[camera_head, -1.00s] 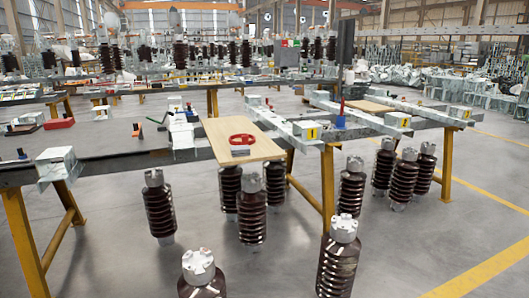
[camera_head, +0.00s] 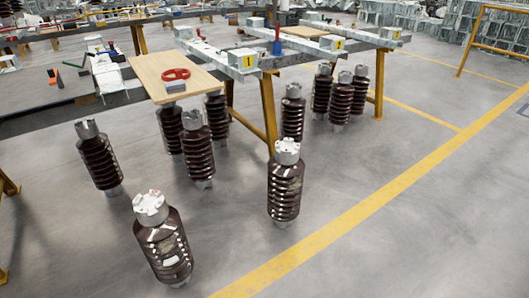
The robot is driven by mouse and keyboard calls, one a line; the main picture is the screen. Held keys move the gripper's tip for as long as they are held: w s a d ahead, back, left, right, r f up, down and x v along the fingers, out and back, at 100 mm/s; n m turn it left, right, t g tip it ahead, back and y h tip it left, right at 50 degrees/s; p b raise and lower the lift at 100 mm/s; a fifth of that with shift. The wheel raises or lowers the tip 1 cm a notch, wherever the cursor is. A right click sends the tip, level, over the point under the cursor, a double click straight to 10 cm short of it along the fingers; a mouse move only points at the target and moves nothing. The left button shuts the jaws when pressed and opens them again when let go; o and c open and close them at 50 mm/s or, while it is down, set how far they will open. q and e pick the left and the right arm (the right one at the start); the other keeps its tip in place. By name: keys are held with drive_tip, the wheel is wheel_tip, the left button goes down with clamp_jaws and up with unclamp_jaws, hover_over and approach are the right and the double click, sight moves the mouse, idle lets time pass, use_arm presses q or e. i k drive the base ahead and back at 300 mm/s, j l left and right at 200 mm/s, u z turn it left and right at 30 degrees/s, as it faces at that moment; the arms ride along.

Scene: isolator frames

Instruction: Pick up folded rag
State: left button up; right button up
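I cannot make out a folded rag for certain in the head view. A red ring-shaped item (camera_head: 176,74) lies on a light wooden board (camera_head: 146,73) on the workbench at the upper left. A small grey block (camera_head: 175,87) sits at the board's front edge, beside the red item. Neither of my grippers shows in the view.
Several brown ribbed insulators with grey caps stand on the floor, including one in front (camera_head: 165,250) and one near the centre (camera_head: 285,190). Yellow trestle legs (camera_head: 270,112) hold the bench. Grey floor is open at the right, crossed by a yellow line (camera_head: 370,205).

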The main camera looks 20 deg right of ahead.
sight(177, 86)
drive_tip(key=j+z, duration=0.15)
drive_tip(key=z, duration=0.3)
drive_tip(key=j+z, duration=0.25)
drive_tip(key=z, duration=0.25)
drive_tip(key=j+z, duration=0.2)
drive_tip(key=z, duration=0.25)
drive_tip(key=j+z, duration=0.2)
drive_tip(key=j, duration=0.15)
drive_tip(key=k+j+z, duration=0.2)
drive_tip(key=j, duration=0.15)
drive_tip(key=j+z, duration=0.2)
drive_tip(key=j, duration=0.2)
drive_tip(key=k+j, duration=0.15)
drive_tip(key=j, duration=0.2)
drive_tip(key=k+j+z, duration=0.15)
drive_tip(key=j, duration=0.2)
drive_tip(key=k+j, duration=0.25)
